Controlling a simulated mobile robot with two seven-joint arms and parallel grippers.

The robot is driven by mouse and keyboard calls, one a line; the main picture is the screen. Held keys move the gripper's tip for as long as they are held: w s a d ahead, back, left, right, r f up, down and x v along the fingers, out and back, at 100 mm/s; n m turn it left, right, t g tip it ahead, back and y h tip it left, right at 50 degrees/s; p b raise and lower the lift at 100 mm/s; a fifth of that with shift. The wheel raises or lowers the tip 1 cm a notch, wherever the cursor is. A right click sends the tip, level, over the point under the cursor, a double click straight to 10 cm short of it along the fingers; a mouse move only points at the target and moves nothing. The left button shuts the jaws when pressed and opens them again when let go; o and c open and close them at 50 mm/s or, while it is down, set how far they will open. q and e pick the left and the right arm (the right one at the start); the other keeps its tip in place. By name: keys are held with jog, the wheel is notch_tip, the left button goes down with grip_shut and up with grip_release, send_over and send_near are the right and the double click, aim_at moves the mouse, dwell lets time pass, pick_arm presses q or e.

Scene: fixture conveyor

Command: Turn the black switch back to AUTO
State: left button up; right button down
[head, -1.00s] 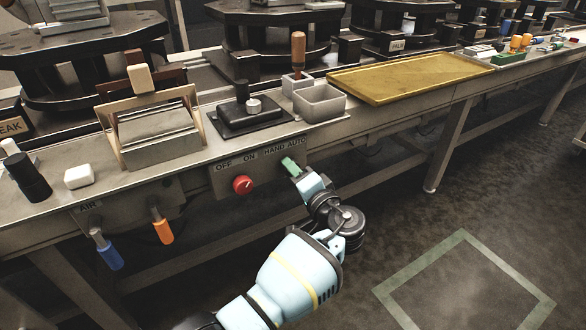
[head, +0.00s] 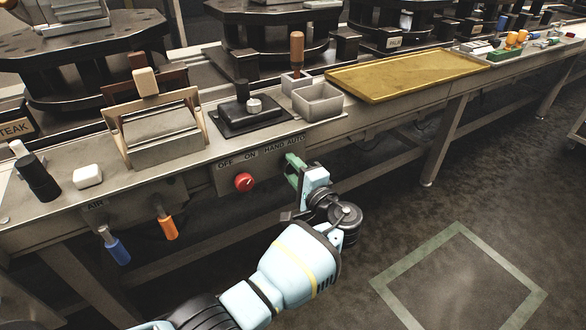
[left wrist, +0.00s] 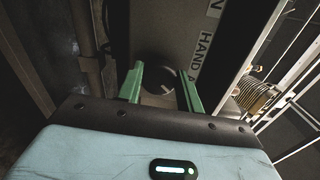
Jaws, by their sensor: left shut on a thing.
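The black switch (left wrist: 156,76) is a round dark knob with a pale mark, on the grey panel under the HAND AUTO lettering. My left gripper (left wrist: 161,88) has its green fingers on either side of the knob and is shut on it. In the head view the left gripper (head: 294,170) is at the right end of the panel (head: 225,180) and hides the switch. The exact position the pale mark points to is hard to tell. My right gripper is not in view.
A red knob (head: 244,182) sits left of the gripper under OFF ON. Blue (head: 117,249) and orange (head: 167,227) handles hang below the AIR label. The bench edge is above the panel; the floor in front is clear.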

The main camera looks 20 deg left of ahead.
pick_arm(q)
jog(key=o, duration=1)
jog(key=shift+d, duration=0.1)
jog(key=shift+c, duration=0.2)
jog(key=shift+s+d, duration=0.25)
jog(key=shift+d, duration=0.1)
jog(key=p+v, duration=0.1)
jog(key=v, duration=0.6)
